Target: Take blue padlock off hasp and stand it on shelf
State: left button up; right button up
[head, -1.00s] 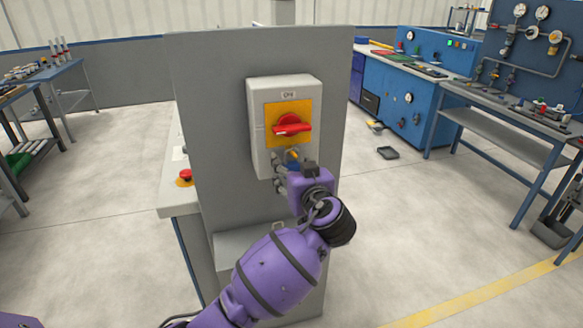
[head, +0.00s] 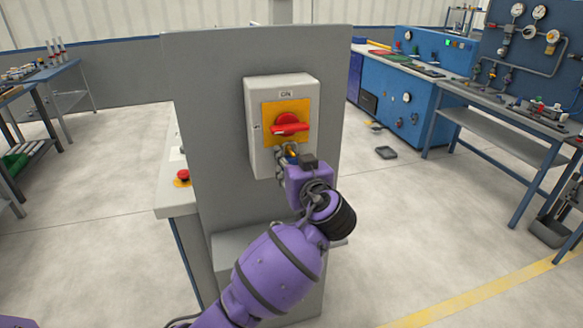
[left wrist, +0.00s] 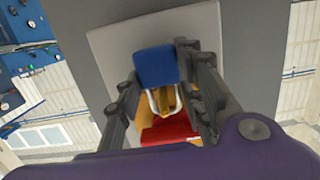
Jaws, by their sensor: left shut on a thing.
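The blue padlock (left wrist: 158,65) is between the two fingers of my left gripper (left wrist: 160,80), which is shut on its body. Its pale shackle (left wrist: 154,104) is at the yellow hasp (left wrist: 172,100) beside the red switch handle (left wrist: 168,130); I cannot tell whether it is still through the hasp. In the head view my left gripper (head: 287,159) is just below the red handle (head: 290,125), and it and my wrist hide most of the padlock. My right gripper is out of view.
The grey switch box (head: 255,130) is on an upright grey panel (head: 210,110). A grey shelf (head: 228,243) juts out low on the panel, partly behind my arm. A side desk with a red button (head: 182,175) stands at left. Blue benches (head: 405,90) stand at right, beyond open floor.

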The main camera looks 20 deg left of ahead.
pick_arm(q)
jog(key=f+b+v, duration=0.2)
jog(key=v, duration=1.5)
jog(key=shift+s+d+f, duration=0.25)
jog(key=shift+s+d, duration=0.05)
jog(key=shift+s, duration=0.2)
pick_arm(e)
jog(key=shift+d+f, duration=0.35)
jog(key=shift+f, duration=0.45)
pick_arm(q)
jog(key=shift+f, duration=0.15)
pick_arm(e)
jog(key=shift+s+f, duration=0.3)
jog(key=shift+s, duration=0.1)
pick_arm(q)
jog(key=f+v, duration=0.1)
jog(key=v, duration=0.6)
jog(key=shift+s, duration=0.2)
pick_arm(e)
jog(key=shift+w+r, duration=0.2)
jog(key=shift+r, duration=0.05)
